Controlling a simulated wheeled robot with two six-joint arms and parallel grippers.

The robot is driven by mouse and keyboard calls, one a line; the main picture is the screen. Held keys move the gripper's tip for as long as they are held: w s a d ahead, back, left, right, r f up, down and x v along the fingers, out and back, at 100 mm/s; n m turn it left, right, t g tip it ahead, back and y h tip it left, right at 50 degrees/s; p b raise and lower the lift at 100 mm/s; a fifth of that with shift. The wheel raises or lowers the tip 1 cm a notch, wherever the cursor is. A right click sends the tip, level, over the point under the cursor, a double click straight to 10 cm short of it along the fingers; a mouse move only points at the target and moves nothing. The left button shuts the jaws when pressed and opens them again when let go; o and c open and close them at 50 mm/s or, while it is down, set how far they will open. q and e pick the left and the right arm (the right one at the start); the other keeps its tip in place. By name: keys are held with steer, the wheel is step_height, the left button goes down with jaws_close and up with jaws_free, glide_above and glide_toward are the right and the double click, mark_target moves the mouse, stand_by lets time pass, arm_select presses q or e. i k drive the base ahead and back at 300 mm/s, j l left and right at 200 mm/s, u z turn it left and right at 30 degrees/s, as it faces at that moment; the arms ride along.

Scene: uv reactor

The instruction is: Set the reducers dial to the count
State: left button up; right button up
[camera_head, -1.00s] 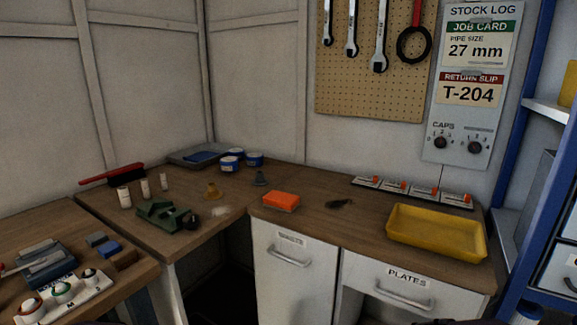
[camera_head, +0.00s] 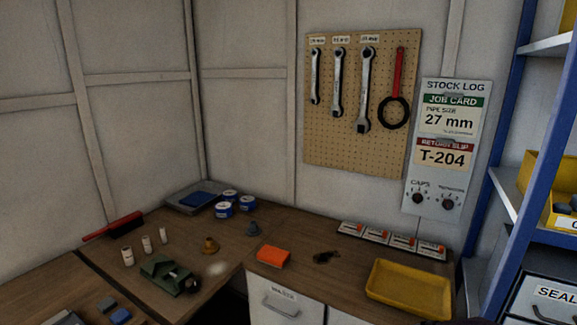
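The stock log panel (camera_head: 446,150) hangs on the wall at the right. It carries a job card (camera_head: 450,115) reading 27 mm and a return slip (camera_head: 444,155) reading T-204. Two dark dials sit at its bottom. The left dial (camera_head: 418,197) is under the label CAPS. The right dial (camera_head: 447,204) is under a label too small to read for certain. The numbers around the dials and their settings are too small to tell. Neither of my grippers is in view.
A pegboard (camera_head: 318,146) with several wrenches hangs left of the panel. On the bench are a yellow tray (camera_head: 408,312), a row of small labelled boxes (camera_head: 376,235), an orange block (camera_head: 273,257), a green vise (camera_head: 163,274) and blue tins (camera_head: 224,210). A blue-framed shelf (camera_head: 506,150) stands at the right.

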mark_target(448, 204)
steer(key=z, duration=1.25)
steer(key=l+z, duration=0.1)
steer(key=l, duration=0.4)
steer(key=i+l+z, duration=0.1)
steer(key=l, duration=0.4)
steer(key=i+l+z, duration=0.1)
steer(key=l, duration=0.4)
steer(key=i, duration=0.05)
